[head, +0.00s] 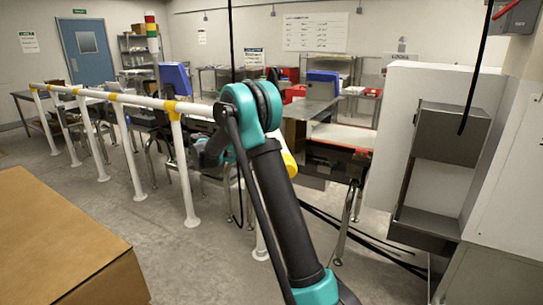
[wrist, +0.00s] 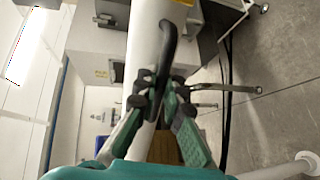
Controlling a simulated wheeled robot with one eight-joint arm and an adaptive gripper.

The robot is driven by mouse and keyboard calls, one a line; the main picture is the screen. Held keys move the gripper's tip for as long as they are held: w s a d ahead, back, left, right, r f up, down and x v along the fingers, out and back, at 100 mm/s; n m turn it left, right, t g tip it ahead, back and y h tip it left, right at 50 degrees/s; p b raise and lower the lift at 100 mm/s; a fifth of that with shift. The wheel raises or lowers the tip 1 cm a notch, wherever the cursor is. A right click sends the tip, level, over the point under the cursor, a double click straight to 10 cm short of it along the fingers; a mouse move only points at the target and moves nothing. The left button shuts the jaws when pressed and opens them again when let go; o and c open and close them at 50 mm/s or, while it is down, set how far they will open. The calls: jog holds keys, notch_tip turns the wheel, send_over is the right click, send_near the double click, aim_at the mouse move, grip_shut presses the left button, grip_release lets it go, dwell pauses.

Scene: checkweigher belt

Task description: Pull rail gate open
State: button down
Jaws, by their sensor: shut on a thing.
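The white rail (head: 140,100) with yellow joints runs from the far left toward my arm, on several white posts. In the wrist view, a white tube of the rail gate (wrist: 146,35) runs through the picture, with a black curved handle (wrist: 168,45) on it. My gripper (wrist: 162,98) has its green and black fingers closed around the lower end of this handle, close against the tube. In the head view my arm covers the handle and the near end of the rail, so I cannot tell how far the gate is open.
A cardboard box (head: 70,240) fills the lower left. A white cabinet (head: 425,130) with a grey metal box stands at the right. The belt machine (head: 335,145) stands behind my arm, with black cables on the floor. Grey floor (head: 185,265) is clear between box and posts.

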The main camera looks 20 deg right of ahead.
dwell(0.3)
jog(key=c, duration=1.6)
grip_release()
